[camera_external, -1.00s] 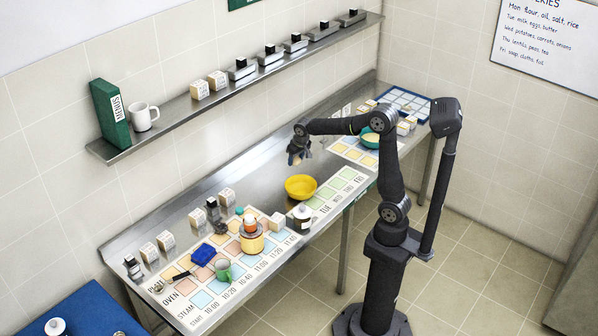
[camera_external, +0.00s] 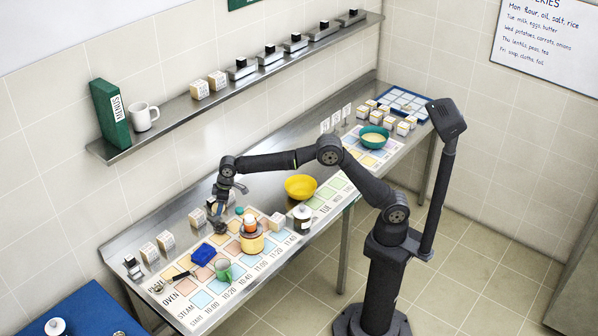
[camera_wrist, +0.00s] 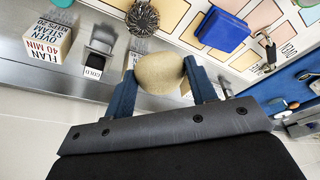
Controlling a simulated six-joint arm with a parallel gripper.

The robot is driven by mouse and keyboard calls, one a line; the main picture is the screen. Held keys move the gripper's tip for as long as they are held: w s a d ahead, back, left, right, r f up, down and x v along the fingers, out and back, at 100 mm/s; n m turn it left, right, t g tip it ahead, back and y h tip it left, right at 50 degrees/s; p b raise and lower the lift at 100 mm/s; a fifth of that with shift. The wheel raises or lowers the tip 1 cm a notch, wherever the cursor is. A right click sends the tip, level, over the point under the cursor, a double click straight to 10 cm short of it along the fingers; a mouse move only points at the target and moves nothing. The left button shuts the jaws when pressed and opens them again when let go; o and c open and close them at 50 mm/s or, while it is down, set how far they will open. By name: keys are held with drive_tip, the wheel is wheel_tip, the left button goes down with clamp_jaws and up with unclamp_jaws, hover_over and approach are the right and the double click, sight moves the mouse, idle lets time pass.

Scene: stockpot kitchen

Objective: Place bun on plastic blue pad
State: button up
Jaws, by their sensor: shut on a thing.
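My gripper (camera_wrist: 160,84) is shut on the bun (camera_wrist: 158,72), a tan rounded lump between its blue fingers in the wrist view. In the external view my gripper (camera_external: 221,198) hangs over the back of the left part of the counter, and the bun cannot be made out there. The plastic blue pad (camera_external: 203,255) lies flat on the printed chart, nearer the front left than my gripper. In the wrist view the blue pad (camera_wrist: 218,31) is beyond the bun, up and to the right, apart from it, with nothing seen on it.
A round metal item (camera_wrist: 142,18) and labelled cubes (camera_wrist: 47,43) are near my gripper. A yellow bowl (camera_external: 300,188) is farther right.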

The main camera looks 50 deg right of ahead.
hover_over(207, 248)
drive_tip(key=f, duration=0.7)
drive_tip(key=shift+s+d+f, duration=0.1)
drive_tip(key=shift+s+d, duration=0.25)
drive_tip(key=shift+s, duration=0.05)
drive_tip(key=shift+f, duration=1.95)
drive_tip(key=shift+f, duration=0.1)
drive_tip(key=o, duration=1)
drive_tip(key=v, duration=1.2)
